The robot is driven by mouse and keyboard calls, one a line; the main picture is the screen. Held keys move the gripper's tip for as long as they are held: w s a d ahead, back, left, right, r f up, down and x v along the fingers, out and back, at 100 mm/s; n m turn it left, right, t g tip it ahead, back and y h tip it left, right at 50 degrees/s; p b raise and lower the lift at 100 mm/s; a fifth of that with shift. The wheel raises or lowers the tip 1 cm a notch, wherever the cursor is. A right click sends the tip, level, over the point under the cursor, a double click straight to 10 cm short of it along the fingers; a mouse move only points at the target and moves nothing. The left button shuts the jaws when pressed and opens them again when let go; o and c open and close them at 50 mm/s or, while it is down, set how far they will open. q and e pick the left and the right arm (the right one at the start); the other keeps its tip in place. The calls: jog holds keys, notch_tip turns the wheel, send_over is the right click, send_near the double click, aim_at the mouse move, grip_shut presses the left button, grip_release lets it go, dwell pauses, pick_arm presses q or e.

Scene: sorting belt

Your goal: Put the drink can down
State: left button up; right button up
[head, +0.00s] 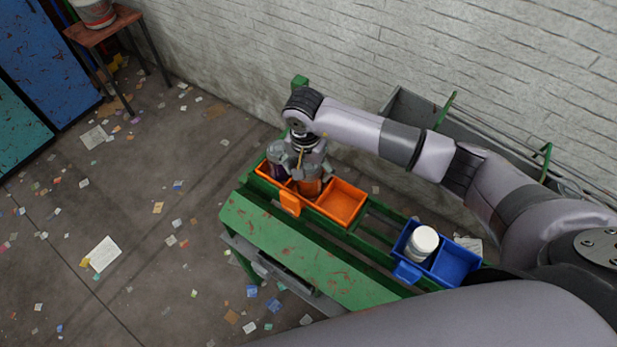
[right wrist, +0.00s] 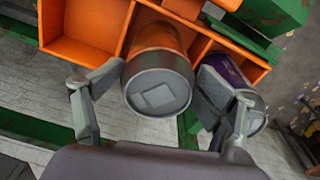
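An orange drink can (right wrist: 158,85) with a grey top is upright between the fingers of my right gripper (right wrist: 160,72). In the head view the orange can (head: 310,188) shows under my right gripper (head: 300,175) at the orange bin (head: 340,222). My left gripper is not in view.
A purple can (right wrist: 228,85) stands in the compartment beside it, close to one finger. The bin's other compartment is empty. A blue bin (head: 458,268) with a white-lidded container (head: 422,243) sits on the green frame (head: 300,250) at the right. Paper scraps litter the floor.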

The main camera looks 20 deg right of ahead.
jog(key=r, duration=0.2)
jog(key=r+b, duration=0.1)
jog(key=r, duration=0.2)
jog(key=r+b, duration=0.1)
jog(key=r, duration=0.2)
jog(key=shift+s+a+r, duration=0.25)
jog(key=shift+a, duration=0.05)
jog(key=shift+f, duration=0.1)
